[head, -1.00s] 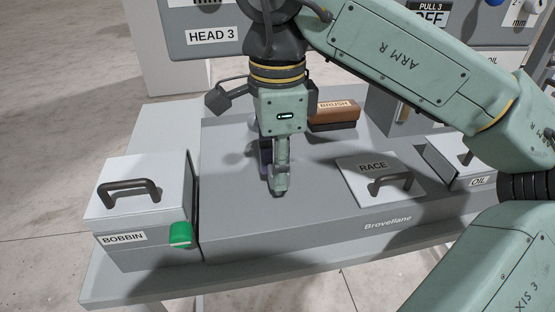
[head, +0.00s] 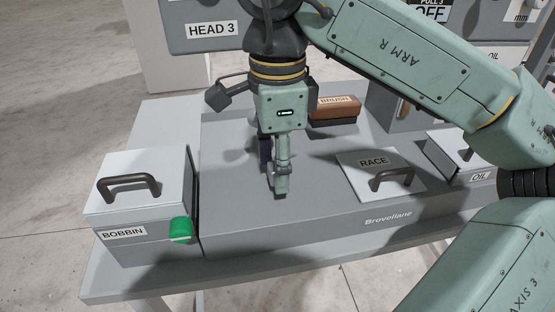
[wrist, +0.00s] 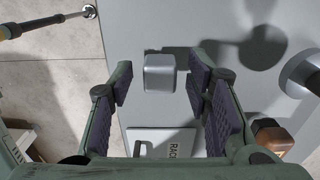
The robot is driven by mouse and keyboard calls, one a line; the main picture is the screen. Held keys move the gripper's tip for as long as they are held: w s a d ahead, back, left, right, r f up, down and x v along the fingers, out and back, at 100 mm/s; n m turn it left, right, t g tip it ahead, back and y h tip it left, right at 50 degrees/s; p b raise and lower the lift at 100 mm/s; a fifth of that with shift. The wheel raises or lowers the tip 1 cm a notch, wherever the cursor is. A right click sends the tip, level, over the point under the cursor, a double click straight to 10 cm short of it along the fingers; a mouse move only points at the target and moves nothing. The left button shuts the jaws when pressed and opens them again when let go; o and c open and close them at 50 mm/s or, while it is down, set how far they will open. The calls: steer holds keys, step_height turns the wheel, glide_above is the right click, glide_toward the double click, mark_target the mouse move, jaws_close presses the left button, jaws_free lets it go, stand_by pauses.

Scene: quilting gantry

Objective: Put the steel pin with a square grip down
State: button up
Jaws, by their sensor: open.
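The steel pin's grey square grip (wrist: 160,73) shows from above in the wrist view, between my fingertips, with a visible gap to the pads on each side. Its shaft is hidden beneath the grip. My gripper (head: 274,172) points down, low over the grey machine bed, left of the RACE plate. Its jaws are open. In the head view the near finger largely hides the pin, and I cannot make it out clearly.
The white RACE plate (head: 362,181) with a dark handle lies right of my gripper. A brown brush (head: 334,113) lies behind. An OIL box (head: 447,168) stands at right.

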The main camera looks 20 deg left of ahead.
step_height(320, 180, up, 12)
steer(key=p, duration=0.1)
steer(key=shift+r, duration=0.2)
steer(key=shift+f, duration=0.1)
stand_by(0.5)
